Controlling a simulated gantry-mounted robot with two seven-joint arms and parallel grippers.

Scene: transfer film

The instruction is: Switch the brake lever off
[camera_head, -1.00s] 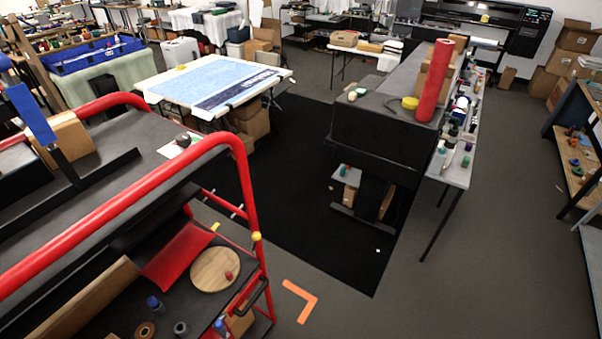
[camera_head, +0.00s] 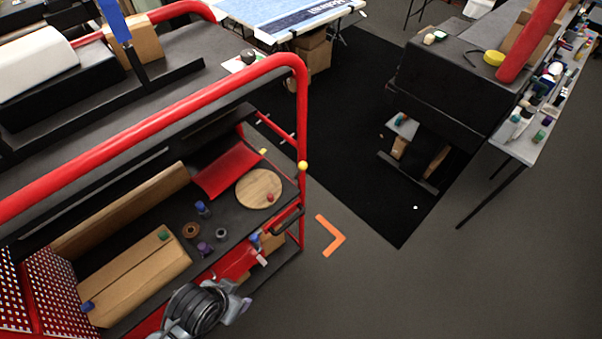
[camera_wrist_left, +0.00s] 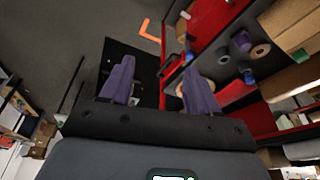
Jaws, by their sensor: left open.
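A black handle-like bar (camera_head: 287,221), which looks like the brake lever, sits on the right end of the red-framed cart (camera_head: 302,110), below a yellow knob. It seems to show in the left wrist view as a dark bar (camera_wrist_left: 171,65) beside the red frame, between the fingers in the picture. My left gripper (camera_wrist_left: 158,72) is open, with two purple fingers apart and nothing between them. It appears clear of the bar; the exact gap cannot be told. My right gripper is not in view.
The cart shelf holds a round wooden board (camera_head: 259,188), a red tray (camera_head: 228,174), a cardboard box (camera_head: 135,275) and small bottles. An orange floor mark (camera_head: 331,236) lies right of the cart. Floor there is clear up to the black mat (camera_head: 370,170).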

